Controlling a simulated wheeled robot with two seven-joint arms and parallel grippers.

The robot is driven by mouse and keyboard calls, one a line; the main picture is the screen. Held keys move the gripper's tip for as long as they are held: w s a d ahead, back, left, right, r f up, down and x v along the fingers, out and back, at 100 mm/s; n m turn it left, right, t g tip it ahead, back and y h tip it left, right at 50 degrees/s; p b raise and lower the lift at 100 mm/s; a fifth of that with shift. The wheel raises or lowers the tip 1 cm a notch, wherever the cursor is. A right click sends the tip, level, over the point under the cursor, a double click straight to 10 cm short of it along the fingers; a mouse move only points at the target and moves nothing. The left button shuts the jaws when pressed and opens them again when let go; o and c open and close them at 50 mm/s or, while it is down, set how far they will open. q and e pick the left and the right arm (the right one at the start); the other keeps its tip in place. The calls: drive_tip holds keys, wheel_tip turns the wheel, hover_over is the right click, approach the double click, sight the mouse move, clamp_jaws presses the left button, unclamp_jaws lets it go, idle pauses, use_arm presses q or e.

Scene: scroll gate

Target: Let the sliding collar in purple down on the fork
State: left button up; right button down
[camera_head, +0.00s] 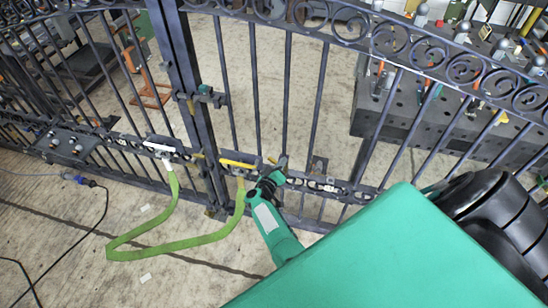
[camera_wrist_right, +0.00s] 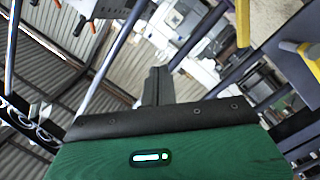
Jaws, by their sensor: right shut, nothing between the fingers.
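The dark metal gate (camera_head: 287,90) stands across the head view, with a thick double post (camera_head: 190,90) left of centre. A small latch fitting (camera_head: 207,96) sits on this post. I cannot make out a clearly purple collar, or tell which part is the fork. My right gripper (camera_head: 268,183) is at the gate's lower rail, right of the post and well below the latch fitting. Its fingers (camera_wrist_right: 157,86) are together and empty in the right wrist view. My left gripper is not in view.
A green strap (camera_head: 190,240) hangs in a loop between a white handle (camera_head: 163,147) and a yellow handle (camera_head: 238,164) on the lower rail. A dark perforated table (camera_head: 420,120) stands behind the gate. A black cable (camera_head: 75,245) lies on the floor at left.

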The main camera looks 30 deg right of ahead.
sight(275, 162)
wheel_tip(275, 162, down, 5)
drive_tip(key=s+d+m+y+b, duration=0.1)
drive_tip(key=s+d+m+b, duration=0.1)
drive_tip(key=m+b, duration=0.6)
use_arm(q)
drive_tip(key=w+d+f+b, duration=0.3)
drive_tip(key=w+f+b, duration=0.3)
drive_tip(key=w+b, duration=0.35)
use_arm(e)
drive_tip(key=a+r+m+t+y, duration=0.1)
drive_tip(key=a+m+t+y, duration=0.2)
drive_tip(key=a+m, duration=0.15)
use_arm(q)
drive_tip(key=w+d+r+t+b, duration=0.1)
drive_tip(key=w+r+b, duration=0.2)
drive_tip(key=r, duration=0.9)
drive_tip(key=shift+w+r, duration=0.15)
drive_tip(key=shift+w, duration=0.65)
use_arm(e)
drive_tip(key=shift+m, duration=0.35)
drive_tip(key=shift+w+d+f, duration=0.8)
drive_tip(key=shift+w, duration=0.75)
drive_tip(key=shift+w+d+f, duration=0.85)
drive_tip(key=shift+w, duration=0.7)
drive_tip(key=shift+w+d+f, duration=0.8)
drive_tip(key=shift+w, duration=0.75)
